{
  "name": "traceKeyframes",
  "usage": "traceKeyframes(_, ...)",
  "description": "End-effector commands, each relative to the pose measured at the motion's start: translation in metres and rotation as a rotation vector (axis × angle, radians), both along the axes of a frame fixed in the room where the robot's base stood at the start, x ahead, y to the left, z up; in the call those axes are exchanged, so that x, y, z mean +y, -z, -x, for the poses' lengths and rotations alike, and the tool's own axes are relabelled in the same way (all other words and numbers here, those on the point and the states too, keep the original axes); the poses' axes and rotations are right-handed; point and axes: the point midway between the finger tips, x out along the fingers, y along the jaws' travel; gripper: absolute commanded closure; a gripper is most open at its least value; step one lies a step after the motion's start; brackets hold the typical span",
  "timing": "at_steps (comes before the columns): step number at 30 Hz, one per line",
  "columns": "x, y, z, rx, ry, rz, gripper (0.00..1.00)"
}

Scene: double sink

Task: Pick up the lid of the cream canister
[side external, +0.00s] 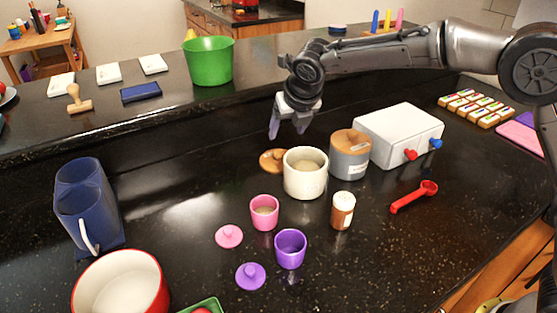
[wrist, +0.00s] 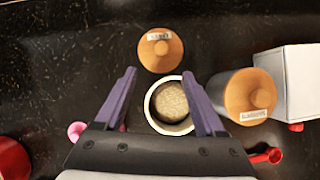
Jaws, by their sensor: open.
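The cream canister (side external: 305,182) stands upright and open on the black counter, with tan contents visible inside. It also shows in the wrist view (wrist: 150,112), partly hidden behind my gripper. Its round wooden lid (side external: 271,162) lies on the counter just behind and left of the canister, partly hidden by it. In the wrist view the lid (wrist: 172,62) is whole, with a knob and a small label. My gripper (side external: 287,130) is open and empty, above the counter over the lid's area. In the wrist view its fingertips (wrist: 159,73) point toward the lid and canister.
A grey canister with a wooden top (side external: 349,165) and a white box (side external: 400,135) stand right of the cream canister. Pink (side external: 264,217) and purple (side external: 290,255) cups, a small jar (side external: 342,212) and a red scoop (side external: 412,197) are in front. The raised ledge runs behind.

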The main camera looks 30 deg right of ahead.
Motion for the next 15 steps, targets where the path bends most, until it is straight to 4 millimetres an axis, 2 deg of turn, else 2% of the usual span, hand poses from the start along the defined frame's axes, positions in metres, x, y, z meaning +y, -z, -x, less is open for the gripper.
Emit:
traceKeyframes(9,-0.007,0.051,-0.028,0.002,0.003,0.001,0.28)
traceKeyframes(15,-0.009,0.065,-0.037,0.001,0.004,0.0,0.28)
